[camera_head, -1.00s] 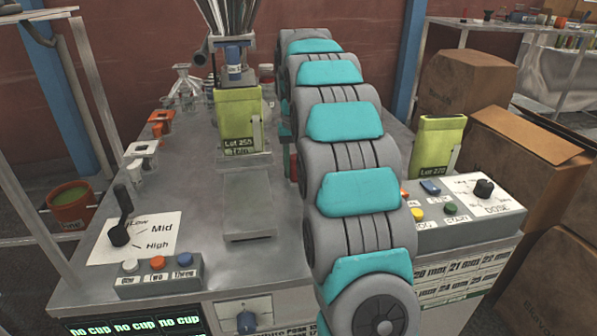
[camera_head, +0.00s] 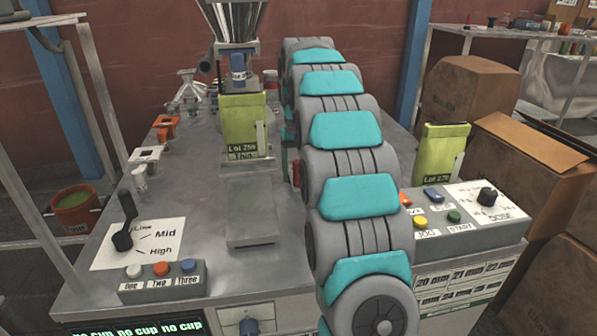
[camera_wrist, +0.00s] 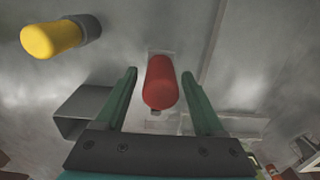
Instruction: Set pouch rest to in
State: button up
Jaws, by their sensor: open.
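In the wrist view my gripper (camera_wrist: 159,76) is open, with one green finger on each side of a red rounded handle (camera_wrist: 160,84). The fingers stand apart from the handle, with a gap on both sides. In the head view my arm hides most of the gripper, and only a sliver of a red part (camera_head: 296,171) shows beside the arm. A green pouch (camera_head: 244,125) stands upright at the filler, above a flat grey metal plate (camera_head: 250,210). I cannot tell which part is the pouch rest or how it is set.
A yellow-tipped knob (camera_wrist: 50,41) and a grey square tube (camera_wrist: 82,112) lie left of the gripper. A metal hopper (camera_head: 233,20) rises above the pouch. A button box (camera_head: 160,280) and a dose panel (camera_head: 470,222) flank the arm. Another green pouch (camera_head: 440,150) stands behind the panel.

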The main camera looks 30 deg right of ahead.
jog(key=shift+r, duration=3.85)
jog(key=shift+s+a+r, duration=0.1)
jog(key=shift+s+a, duration=0.1)
jog(key=shift+s, duration=0.05)
jog(key=s+a+n, duration=0.1)
jog(key=s+a, duration=0.6)
jog(key=s, duration=0.2)
jog(key=s+a+f, duration=0.3)
jog(key=s+f, duration=0.1)
jog(key=s, duration=0.6)
jog(key=s+a+f+n+g, duration=0.1)
jog(key=s+a+f, duration=0.2)
jog(key=s, duration=0.8)
jog(key=s+a+f+n, duration=0.1)
jog(key=s+a+f, duration=0.3)
jog(key=s+f, duration=0.3)
jog(key=s, duration=0.4)
jog(key=shift+s+g, duration=0.25)
jog(key=shift+g, duration=0.15)
jog(key=shift+a+f, duration=0.1)
jog(key=shift+c, duration=0.2)
